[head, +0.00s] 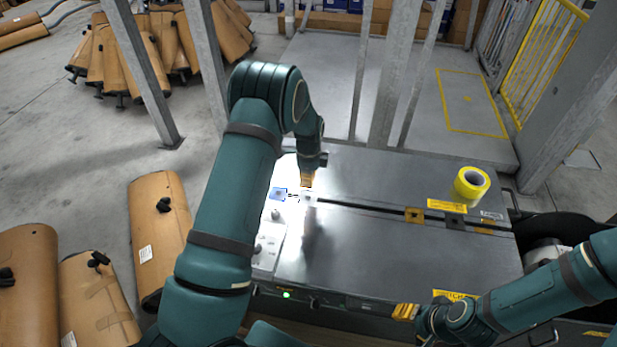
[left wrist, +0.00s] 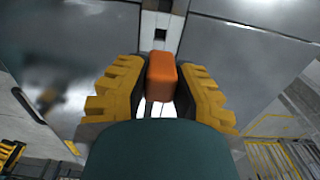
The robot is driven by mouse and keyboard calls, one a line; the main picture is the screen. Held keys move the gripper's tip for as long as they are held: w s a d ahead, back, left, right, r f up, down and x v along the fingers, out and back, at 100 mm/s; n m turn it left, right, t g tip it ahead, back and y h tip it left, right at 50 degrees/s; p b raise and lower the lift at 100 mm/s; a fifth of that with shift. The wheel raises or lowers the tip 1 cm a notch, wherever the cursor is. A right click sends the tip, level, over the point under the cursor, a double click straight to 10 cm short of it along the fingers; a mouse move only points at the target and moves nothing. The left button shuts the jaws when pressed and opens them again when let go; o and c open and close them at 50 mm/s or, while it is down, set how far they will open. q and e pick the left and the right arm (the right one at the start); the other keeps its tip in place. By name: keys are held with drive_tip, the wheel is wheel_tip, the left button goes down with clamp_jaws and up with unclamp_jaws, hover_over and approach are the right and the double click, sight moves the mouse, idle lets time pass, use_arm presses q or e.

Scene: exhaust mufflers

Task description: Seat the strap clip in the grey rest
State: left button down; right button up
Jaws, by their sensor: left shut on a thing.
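An orange block-like piece, which I take to be the strap clip (left wrist: 161,79), sits between the yellow fingers of my left gripper (left wrist: 160,90) in the left wrist view. The gripper is shut on it. In the head view my left gripper (head: 307,180) points down over the left part of the dark bench top, and its arm partly hides the spot. A pale grey piece (left wrist: 150,24) with dark slots, possibly the grey rest, lies just beyond the clip. Contact between them cannot be told. My right gripper (head: 405,312) is at the bench's front edge, its jaw gap unclear.
A yellow tape roll (head: 470,183) stands at the right of the dark bench top (head: 400,245). A dark slot runs across the bench. A small blue item (head: 278,193) lies left of my left gripper. Grey posts (head: 398,70) rise behind. The bench's middle is clear.

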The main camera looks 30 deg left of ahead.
use_arm(q)
drive_tip(key=shift+a, duration=0.2)
drive_tip(key=shift+f, duration=0.15)
idle(0.3)
drive_tip(key=shift+f+b, duration=0.95)
drive_tip(key=shift+f, duration=0.5)
drive_tip(key=shift+f+b, duration=0.7)
drive_tip(key=shift+f, duration=0.65)
drive_tip(key=shift+b, duration=0.35)
drive_tip(key=shift+f+b, duration=0.4)
drive_tip(key=shift+f, duration=0.05)
idle(0.5)
drive_tip(key=c, duration=0.8)
unclamp_jaws()
